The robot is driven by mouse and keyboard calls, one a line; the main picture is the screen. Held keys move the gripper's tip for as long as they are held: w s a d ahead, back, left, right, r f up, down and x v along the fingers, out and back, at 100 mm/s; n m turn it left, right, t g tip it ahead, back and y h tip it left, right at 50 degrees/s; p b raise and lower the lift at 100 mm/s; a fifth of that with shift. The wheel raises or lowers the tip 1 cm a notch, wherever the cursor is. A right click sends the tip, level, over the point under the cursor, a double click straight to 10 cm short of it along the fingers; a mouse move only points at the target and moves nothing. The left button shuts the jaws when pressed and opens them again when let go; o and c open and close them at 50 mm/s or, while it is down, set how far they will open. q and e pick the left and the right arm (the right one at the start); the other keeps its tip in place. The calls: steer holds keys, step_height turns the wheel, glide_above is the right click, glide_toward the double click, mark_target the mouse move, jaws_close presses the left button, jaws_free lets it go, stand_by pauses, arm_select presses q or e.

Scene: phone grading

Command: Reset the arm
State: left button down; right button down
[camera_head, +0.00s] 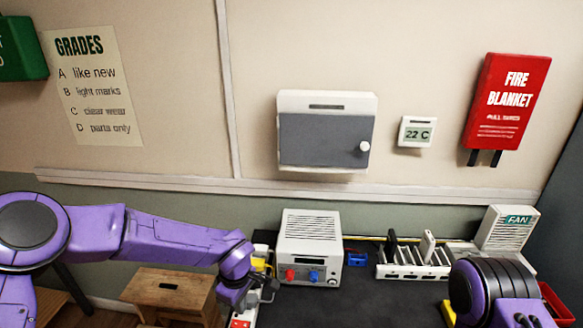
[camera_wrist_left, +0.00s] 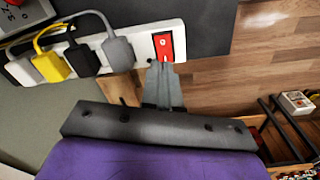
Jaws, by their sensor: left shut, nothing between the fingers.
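My left arm comes in from the left in the head view. Its gripper (camera_head: 266,292) hangs by the left edge of the dark worktop, just above the end of a white power strip. In the left wrist view the gripper (camera_wrist_left: 163,72) is shut and empty. Its fingertips overlap the lower edge of the strip's red switch (camera_wrist_left: 163,45); I cannot tell whether they touch it. The power strip (camera_wrist_left: 132,47) holds yellow, black and grey plugs. My right arm shows only as a purple and black link at the lower right of the head view; its gripper is out of sight.
A white bench power supply (camera_head: 309,240) stands close to the right of my left gripper. A white slotted rack (camera_head: 402,270) and a fan box (camera_head: 509,229) stand farther right. A wooden stool (camera_head: 160,287) is below the arm. The worktop's middle (camera_head: 370,300) is clear.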

arm_select(q)
steer(key=a+f+y, duration=0.1)
steer(key=a, duration=0.1)
steer(key=s+a+f+t+y, duration=0.1)
steer(key=a+f, duration=0.1)
steer(key=s+a+f+n+y, duration=0.1)
steer(key=a+f, duration=0.1)
steer(key=shift+s+t+y+b, duration=0.25)
steer(key=shift+t+y+b, duration=0.05)
steer(key=shift+b, duration=0.1)
steer(key=s+a+f+m+b, duration=0.4)
steer(key=s+f, duration=0.6)
steer(key=s, duration=0.3)
steer(key=s+a+f+m+t+b, duration=0.1)
steer(key=s+a+f+m+b, duration=0.2)
steer(key=s+f, duration=0.7)
steer(key=s+a+b, duration=0.1)
steer(key=s+a, duration=0.1)
steer(key=s, duration=0.2)
steer(key=shift+s+f+m, duration=0.15)
steer(key=shift+f+m, duration=0.1)
steer(key=shift+m, duration=0.15)
